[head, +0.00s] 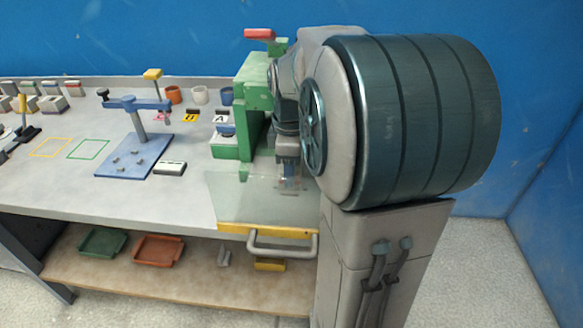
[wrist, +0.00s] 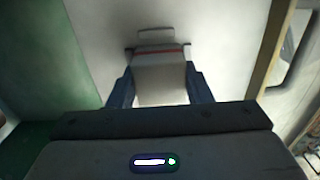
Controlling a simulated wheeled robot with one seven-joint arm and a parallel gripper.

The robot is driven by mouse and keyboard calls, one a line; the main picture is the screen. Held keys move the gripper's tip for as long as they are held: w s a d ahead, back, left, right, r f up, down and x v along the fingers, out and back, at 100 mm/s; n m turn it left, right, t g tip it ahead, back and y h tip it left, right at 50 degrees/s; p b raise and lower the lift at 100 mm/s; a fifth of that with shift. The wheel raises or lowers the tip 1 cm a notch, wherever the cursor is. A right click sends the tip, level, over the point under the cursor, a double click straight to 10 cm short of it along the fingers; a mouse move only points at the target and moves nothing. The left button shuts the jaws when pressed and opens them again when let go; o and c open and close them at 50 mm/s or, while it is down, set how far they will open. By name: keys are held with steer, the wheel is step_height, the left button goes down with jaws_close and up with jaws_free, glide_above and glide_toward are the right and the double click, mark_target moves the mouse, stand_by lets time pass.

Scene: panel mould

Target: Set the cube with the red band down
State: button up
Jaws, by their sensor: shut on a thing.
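My gripper (wrist: 160,88) is shut on a pale cube with a red band (wrist: 160,76). The wrist view shows a dark finger on each side of the cube and the red band along its far edge. A pale surface lies beyond the cube; I cannot tell whether the cube touches it. In the head view my gripper (head: 289,178) points down beside the green press, behind a clear panel (head: 232,200). The cube is hard to make out there.
The green press (head: 252,100) stands close left of my arm. The clear panel has a yellow edge (head: 270,231) and a grey handle (head: 283,246). A blue stand (head: 135,155) and a white block (head: 170,168) are further left. Several banded blocks (head: 52,104) stand far left.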

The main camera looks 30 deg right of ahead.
steer(key=shift+f, duration=0.2)
steer(key=o, duration=1.1)
steer(key=shift+c, duration=0.2)
steer(key=shift+r, duration=0.1)
step_height(320, 180, up, 12)
steer(key=p, duration=0.1)
steer(key=shift+p, duration=0.3)
steer(key=shift+r, duration=0.1)
